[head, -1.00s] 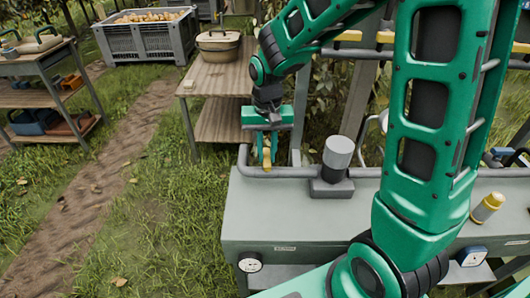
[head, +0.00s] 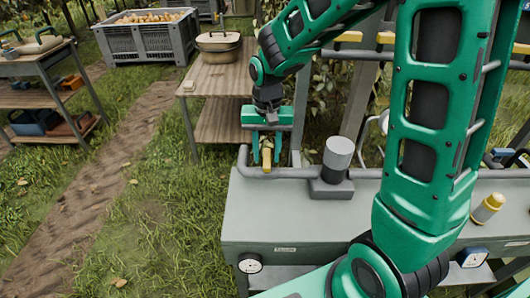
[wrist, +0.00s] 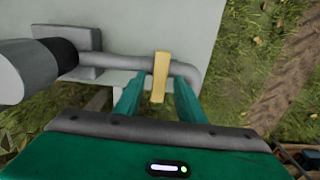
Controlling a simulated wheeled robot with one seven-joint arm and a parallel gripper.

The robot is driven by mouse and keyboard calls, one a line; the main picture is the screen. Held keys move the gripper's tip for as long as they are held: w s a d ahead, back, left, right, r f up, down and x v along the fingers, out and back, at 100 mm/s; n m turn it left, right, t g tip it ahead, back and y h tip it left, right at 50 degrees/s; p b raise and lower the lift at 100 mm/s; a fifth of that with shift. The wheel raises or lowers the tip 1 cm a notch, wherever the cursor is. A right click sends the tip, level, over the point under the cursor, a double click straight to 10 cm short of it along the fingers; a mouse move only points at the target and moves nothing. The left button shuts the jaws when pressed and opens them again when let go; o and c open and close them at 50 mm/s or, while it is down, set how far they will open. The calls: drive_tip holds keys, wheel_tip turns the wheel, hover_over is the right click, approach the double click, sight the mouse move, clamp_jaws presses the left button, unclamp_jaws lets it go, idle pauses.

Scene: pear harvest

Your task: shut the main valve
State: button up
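The main valve's yellow lever handle (head: 266,161) sits on the grey pipe (head: 290,172) at the left end of the grey bench. In the wrist view the handle (wrist: 160,76) lies across the pipe (wrist: 122,62), near its bend. My gripper (head: 267,150) is above the pipe end, with its fingers on either side of the handle. In the wrist view my gripper (wrist: 158,98) is open, with a visible gap between each finger and the handle. The valve's body under the handle is hidden.
A grey cylinder on a block (head: 338,155) stands on the bench right of the valve. A yellow-capped bottle (head: 488,208) is at the right. A wooden table (head: 215,80) with a pot stands behind. Grass is open to the left.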

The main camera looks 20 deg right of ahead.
sight(267, 157)
wheel_tip(267, 157, up, 11)
idle(0.6)
drive_tip(key=shift+f, duration=0.15)
